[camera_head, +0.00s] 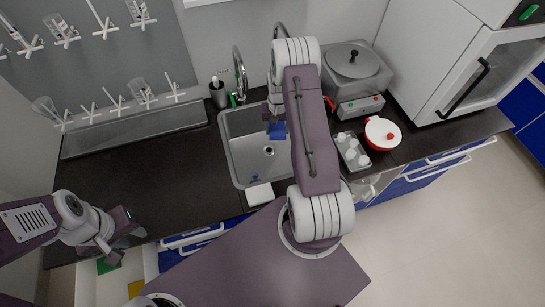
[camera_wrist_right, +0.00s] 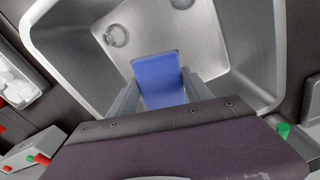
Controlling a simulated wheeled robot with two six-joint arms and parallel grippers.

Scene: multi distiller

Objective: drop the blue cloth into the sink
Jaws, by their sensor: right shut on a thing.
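The blue cloth (camera_head: 278,131) is between the fingers of my right gripper (camera_head: 275,122), over the upper right part of the sink (camera_head: 243,172). In the right wrist view the blue cloth (camera_wrist_right: 160,80) looks like a flat blue piece between the two fingers of the gripper (camera_wrist_right: 162,92). The steel sink basin (camera_wrist_right: 232,50) lies below it, with the round drain (camera_wrist_right: 117,36) to the left. My right gripper is shut on the cloth. My left gripper (camera_head: 122,240) is at the counter's front left edge, away from the sink; its finger gap is unclear.
A faucet (camera_head: 240,75) stands behind the sink. A white sponge-like block (camera_head: 260,194) lies at its front edge. To the right are a tray of white pieces (camera_head: 352,151), a red-rimmed white pot (camera_head: 382,132) and a steel bath (camera_head: 352,75). The left counter (camera_head: 140,170) is clear.

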